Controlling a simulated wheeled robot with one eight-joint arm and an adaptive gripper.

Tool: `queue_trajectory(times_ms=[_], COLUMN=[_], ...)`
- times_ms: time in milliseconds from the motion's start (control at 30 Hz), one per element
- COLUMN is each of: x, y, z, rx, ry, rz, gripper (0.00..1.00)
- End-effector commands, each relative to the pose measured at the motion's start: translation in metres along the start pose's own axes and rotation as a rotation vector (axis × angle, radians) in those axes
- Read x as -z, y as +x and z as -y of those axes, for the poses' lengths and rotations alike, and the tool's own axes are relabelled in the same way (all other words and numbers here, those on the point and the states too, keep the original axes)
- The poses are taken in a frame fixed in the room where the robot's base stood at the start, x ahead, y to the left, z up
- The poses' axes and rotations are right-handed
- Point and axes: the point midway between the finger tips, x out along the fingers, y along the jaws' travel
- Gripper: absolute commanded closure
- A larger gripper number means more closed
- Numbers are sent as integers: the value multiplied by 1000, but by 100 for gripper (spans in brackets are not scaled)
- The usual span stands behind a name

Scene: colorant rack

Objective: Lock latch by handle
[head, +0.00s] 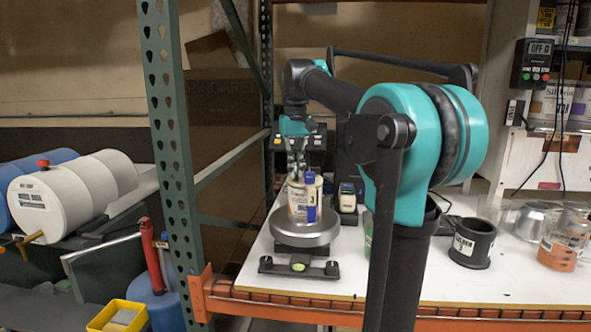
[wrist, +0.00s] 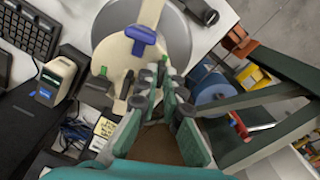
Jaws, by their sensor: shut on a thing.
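A cream container (head: 298,198) with a blue part (head: 311,205) stands on a round metal scale plate (head: 325,235) in the head view. In the wrist view its cream lid (wrist: 112,50) shows from above, with a blue latch piece (wrist: 141,38) and a dark, narrow piece (wrist: 126,84) at its near edge. My gripper (wrist: 158,78) has its fingertips close together at the container's near edge, shut on a small part there, seemingly the latch handle. The fingers hide most of that part. In the head view my gripper (head: 297,160) points down at the container's top.
A black cup (head: 471,243) and clear jars (head: 566,238) are at the right. A green rack post (head: 172,120) stands left of the white table.

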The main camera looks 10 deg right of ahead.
Motion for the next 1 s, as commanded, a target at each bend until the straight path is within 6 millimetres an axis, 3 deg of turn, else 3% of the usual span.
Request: queue_trajectory(times_ms=[100, 133, 300, 767, 1000], x=[0, 0, 0, 0, 0], y=[0, 0, 0, 0, 0], z=[0, 0, 0, 0, 0], rx=[0, 0, 0, 0, 0], ry=[-1, -1, -1, -16, -179], rz=[0, 0, 0, 0, 0], gripper=[100, 89, 72, 72, 72])
